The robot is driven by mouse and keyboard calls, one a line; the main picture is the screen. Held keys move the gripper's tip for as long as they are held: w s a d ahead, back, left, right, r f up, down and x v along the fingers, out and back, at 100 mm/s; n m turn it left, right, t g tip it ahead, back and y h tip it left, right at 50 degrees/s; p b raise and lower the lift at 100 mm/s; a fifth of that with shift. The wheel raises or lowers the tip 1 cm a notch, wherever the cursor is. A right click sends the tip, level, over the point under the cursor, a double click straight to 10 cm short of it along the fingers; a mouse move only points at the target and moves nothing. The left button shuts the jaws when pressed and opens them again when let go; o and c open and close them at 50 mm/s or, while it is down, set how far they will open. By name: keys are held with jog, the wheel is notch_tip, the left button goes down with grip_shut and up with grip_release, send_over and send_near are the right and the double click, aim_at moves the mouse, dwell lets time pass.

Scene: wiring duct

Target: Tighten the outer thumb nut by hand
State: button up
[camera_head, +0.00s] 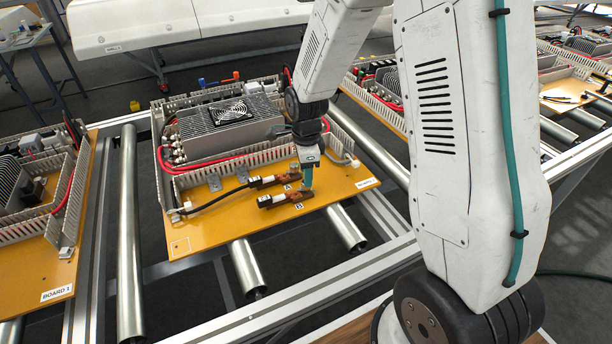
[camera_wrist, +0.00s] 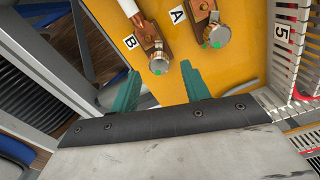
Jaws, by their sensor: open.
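Two copper terminals, each with a round brass thumb nut bearing a green spot, stand on the orange board, labelled A and B. The B thumb nut (camera_wrist: 156,58), nearer the board's edge, is the outer one. The A thumb nut (camera_wrist: 217,35) is to its right in the wrist view. My gripper (camera_wrist: 159,71) is open, its two green fingers pointing at the B nut, which appears just beyond and between the tips. I cannot tell whether they touch it. In the head view my gripper (camera_head: 307,182) hangs over the terminals' right ends and partly hides the nuts.
Black cables with white-sleeved lugs (camera_head: 265,201) run to the terminals. A finned power unit with a fan (camera_head: 228,112) and slotted wiring ducts (camera_head: 350,138) stand behind. The board (camera_head: 215,230) is clear at its front left. It rests on a roller conveyor (camera_head: 245,266).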

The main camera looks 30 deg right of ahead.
notch_tip(320, 180, up, 6)
jog(key=shift+f, duration=0.15)
dwell(0.5)
jog(key=shift+s+n, duration=0.3)
jog(key=shift+n, duration=0.6)
jog(key=s+r+n, duration=0.6)
jog(key=s, duration=0.3)
jog(key=s+a+r+n+t, duration=0.1)
jog(key=s+r+n, duration=0.5)
jog(key=s, duration=0.3)
jog(key=s+r+n, duration=0.7)
jog(key=s, duration=0.3)
jog(key=shift+a, duration=0.25)
